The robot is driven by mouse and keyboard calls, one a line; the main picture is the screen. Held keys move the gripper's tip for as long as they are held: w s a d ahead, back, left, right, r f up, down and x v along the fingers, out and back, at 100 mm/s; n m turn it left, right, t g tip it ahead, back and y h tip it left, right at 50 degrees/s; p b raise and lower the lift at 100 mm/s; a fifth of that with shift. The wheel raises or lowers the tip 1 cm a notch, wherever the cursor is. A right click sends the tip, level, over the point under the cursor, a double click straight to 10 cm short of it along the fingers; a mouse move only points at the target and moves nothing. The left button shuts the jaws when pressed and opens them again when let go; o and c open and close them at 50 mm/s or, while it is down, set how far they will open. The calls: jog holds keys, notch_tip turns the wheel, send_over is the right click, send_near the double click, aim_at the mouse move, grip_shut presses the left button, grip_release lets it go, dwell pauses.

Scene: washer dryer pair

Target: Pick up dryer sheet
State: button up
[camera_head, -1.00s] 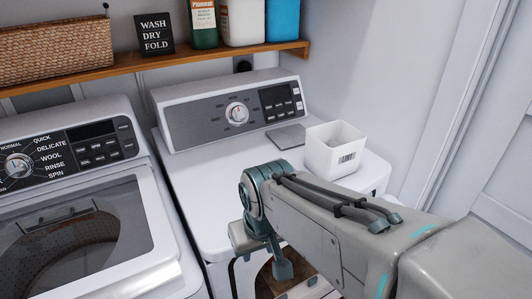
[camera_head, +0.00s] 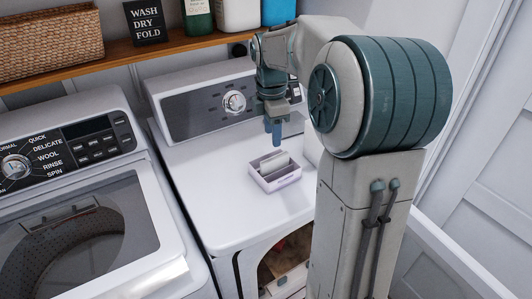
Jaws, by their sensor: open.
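A small pale box (camera_head: 263,184) stands on the dryer top (camera_head: 215,205), near its front right. White dryer sheets (camera_head: 273,164) show in its open top; I cannot make out single sheets. My gripper (camera_head: 275,140) points down just above and behind the box in the picture, apart from it. Its jaws are open, with nothing seen between them; the fingers overlap from this angle.
An open top-loading washer (camera_head: 80,240) stands left of the dryer. The dryer's control panel (camera_head: 215,105) rises behind. A wooden shelf (camera_head: 110,66) holds a basket, a sign and bottles. My arm covers the dryer's back right. The dryer's left top is clear.

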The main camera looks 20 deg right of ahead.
jog(key=w+d+n, duration=0.2)
jog(key=n, duration=0.1)
send_over(275, 158)
jog(key=shift+y, duration=0.3)
jog(key=f, duration=0.5)
jog(key=f+p, duration=0.1)
jog(key=f, duration=0.1)
jog(key=shift+s+d+f, duration=0.25)
jog(key=shift+d+f, duration=0.05)
jog(key=shift+f, duration=0.05)
jog(key=shift+w+a+f+p, duration=0.1)
jog(key=shift+f+p, duration=0.05)
jog(key=shift+f, duration=0.75)
jog(key=shift+w+a+f+p, duration=0.1)
jog(key=shift+a+f+p, duration=0.05)
jog(key=shift+f, duration=0.75)
jog(key=shift+w+a+f+p, duration=0.1)
jog(key=shift+f+p, duration=0.05)
jog(key=shift+f, duration=0.75)
grip_shut()
